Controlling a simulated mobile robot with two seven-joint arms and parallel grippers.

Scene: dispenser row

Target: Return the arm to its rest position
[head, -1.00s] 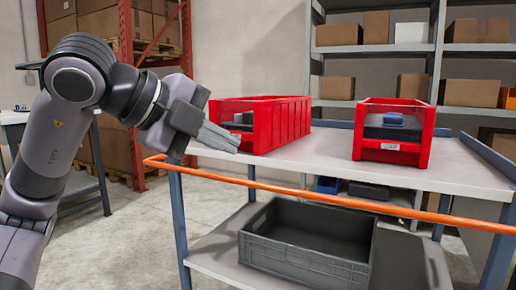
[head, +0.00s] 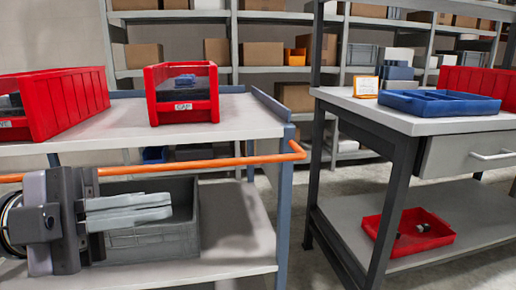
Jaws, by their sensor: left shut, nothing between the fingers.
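My left gripper (head: 128,211) is at the lower left of the head view, with its two grey fingers together and nothing between them. Only the wrist end of the left arm shows; the rest is out of the picture. My right gripper is not in view.
Two red bins, one at the left (head: 62,100) and one labelled CAP (head: 183,112), stand on the cart top (head: 245,115). At right, a workbench (head: 420,122) holds a blue tray (head: 440,103); a red tray (head: 408,238) is below. A floor gap separates cart and bench.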

